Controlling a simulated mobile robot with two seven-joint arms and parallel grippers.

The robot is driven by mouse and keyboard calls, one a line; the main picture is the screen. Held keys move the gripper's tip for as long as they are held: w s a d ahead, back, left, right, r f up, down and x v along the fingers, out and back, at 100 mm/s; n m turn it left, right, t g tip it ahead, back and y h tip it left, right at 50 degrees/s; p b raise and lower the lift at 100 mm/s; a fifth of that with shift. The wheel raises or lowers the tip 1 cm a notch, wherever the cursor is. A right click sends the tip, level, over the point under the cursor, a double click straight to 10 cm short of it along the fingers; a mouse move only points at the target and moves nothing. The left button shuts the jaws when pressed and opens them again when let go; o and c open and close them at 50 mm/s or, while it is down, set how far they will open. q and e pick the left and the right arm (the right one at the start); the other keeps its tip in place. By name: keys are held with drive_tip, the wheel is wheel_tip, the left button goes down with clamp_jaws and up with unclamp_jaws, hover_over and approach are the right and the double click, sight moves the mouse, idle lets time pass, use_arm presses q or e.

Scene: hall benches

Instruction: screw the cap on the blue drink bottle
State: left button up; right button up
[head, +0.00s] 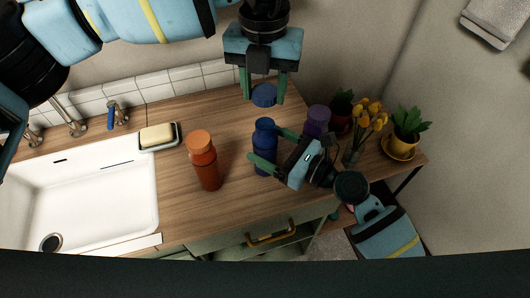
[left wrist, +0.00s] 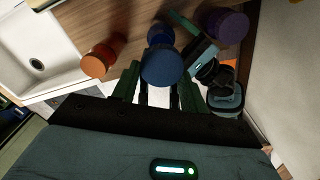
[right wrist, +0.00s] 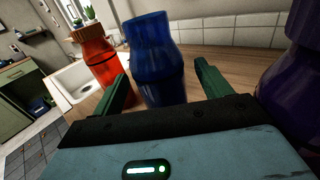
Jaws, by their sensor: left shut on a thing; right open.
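The blue drink bottle (head: 264,135) stands upright on the wooden counter, and its neck has no cap on it. It also shows in the right wrist view (right wrist: 158,65). My left gripper (head: 264,90) is shut on the blue cap (head: 264,96) and holds it in the air above the bottle. The cap hides much of the bottle in the left wrist view (left wrist: 162,67). My right gripper (head: 266,149) is open, low beside the bottle, with its fingers on either side of it. Whether they touch it cannot be told.
An orange bottle (head: 205,165) stands left of the blue one, and a purple bottle (head: 317,122) stands close on the right. Yellow flowers (head: 369,112) and potted plants (head: 408,122) are farther right. A soap dish (head: 158,137) and white sink (head: 90,195) are on the left.

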drive_tip(key=shift+w+a, duration=0.3)
drive_tip(key=shift+a, duration=0.2)
drive_tip(key=shift+c, duration=0.4)
drive_tip(key=c, duration=1.4)
use_arm(q)
hover_over(264, 127)
drive_tip(key=shift+f, duration=2.5)
